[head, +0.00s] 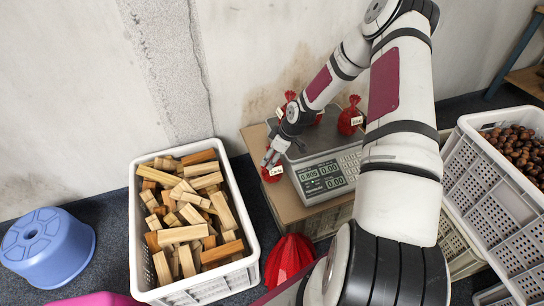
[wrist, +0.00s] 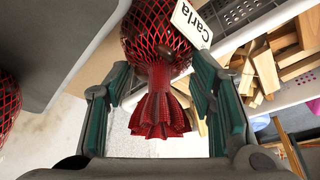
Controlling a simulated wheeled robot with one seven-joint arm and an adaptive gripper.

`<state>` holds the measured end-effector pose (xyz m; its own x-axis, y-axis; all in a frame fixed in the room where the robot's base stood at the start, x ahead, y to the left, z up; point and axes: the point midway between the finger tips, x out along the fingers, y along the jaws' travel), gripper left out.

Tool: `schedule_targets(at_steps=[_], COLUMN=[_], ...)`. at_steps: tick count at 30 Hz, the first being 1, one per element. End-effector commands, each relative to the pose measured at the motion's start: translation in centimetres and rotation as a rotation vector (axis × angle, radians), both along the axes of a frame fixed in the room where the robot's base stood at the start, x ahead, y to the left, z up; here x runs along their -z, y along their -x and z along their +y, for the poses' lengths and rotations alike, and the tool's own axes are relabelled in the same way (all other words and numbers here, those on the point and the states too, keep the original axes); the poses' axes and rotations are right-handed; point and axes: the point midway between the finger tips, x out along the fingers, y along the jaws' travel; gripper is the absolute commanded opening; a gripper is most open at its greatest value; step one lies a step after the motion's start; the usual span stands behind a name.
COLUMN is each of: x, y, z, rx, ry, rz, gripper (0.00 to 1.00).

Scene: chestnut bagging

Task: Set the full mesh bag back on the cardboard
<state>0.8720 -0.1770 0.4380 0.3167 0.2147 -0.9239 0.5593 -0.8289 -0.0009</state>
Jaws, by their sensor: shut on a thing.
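The full red mesh bag (head: 272,175) hangs under my gripper (head: 271,158) in the head view, at the left front part of the brown cardboard (head: 296,207). In the wrist view the bag (wrist: 150,35) shows chestnuts through its mesh and a white tag reading "Carla" (wrist: 191,22). I cannot tell whether the bag's bottom touches the cardboard.
A scale (head: 325,172) stands on the cardboard, right of the bag. Other red bags (head: 350,118) stand at the back. A crate of wood blocks (head: 142,258) is to the left, a crate of chestnuts (head: 492,190) to the right.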

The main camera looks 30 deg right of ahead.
Motion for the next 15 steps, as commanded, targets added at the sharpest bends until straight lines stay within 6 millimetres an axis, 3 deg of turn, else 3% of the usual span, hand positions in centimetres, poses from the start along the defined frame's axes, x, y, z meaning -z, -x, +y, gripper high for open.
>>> schedule_targets(at_steps=[1, 2, 3, 4, 15], x=[0.21, 0.17, 0.15, 0.14, -0.19], y=[-0.03, 0.01, 0.01, 0.02, 0.02], z=[0.00, -0.01, -0.01, -0.01, -0.01], rx=[0.000, 0.000, 0.000, 0.000, 0.000], ry=[0.001, 0.000, 0.000, 0.000, 0.000], rz=[-0.001, 0.000, 0.000, 0.000, 0.000], gripper=[0.00, 0.57, 0.66, 0.70, 0.70])
